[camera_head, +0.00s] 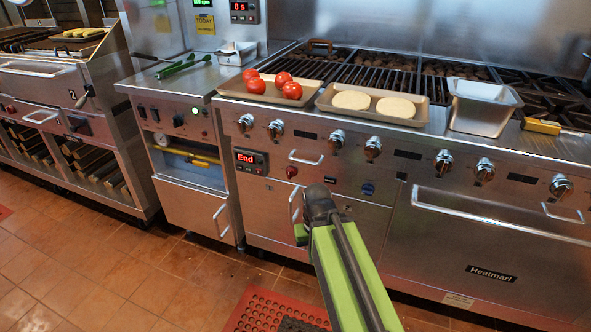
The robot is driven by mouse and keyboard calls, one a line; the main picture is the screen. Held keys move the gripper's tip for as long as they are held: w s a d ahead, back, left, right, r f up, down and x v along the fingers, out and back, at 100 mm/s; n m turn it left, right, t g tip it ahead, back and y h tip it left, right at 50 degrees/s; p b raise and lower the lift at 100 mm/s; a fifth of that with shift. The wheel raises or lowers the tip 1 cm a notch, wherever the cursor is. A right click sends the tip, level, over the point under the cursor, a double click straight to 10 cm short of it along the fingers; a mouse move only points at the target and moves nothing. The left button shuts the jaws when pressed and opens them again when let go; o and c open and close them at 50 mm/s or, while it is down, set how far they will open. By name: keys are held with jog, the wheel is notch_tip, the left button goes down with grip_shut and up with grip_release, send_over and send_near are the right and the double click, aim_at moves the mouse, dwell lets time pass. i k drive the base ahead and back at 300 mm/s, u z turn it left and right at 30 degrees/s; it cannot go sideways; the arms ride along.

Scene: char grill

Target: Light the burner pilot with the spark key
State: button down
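My green and dark grey arm reaches up from the bottom edge toward the front of the range (465,215). Its far visible end is a dark joint in front of the lower panel. My gripper's fingers do not show, so I cannot see whether they hold anything. I cannot pick out a spark key for certain. A row of metal control knobs (373,148) runs along the range front. A red button (292,172) and a blue button (368,189) sit below them. No pilot opening or flame can be made out.
Trays of tomatoes (257,86) and pale round patties (350,101) rest on the front ledge. A metal pan (480,112) and a yellow item (541,126) are to their right. Green tongs (178,69) lie on the left cabinet. Tiled floor (110,265) is clear at left.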

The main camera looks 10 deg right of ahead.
aim_at(329, 180)
jog(key=z, duration=0.15)
jog(key=k, duration=0.6)
jog(key=u, duration=2.15)
jog(key=i, duration=2.05)
jog(key=z, duration=1.45)
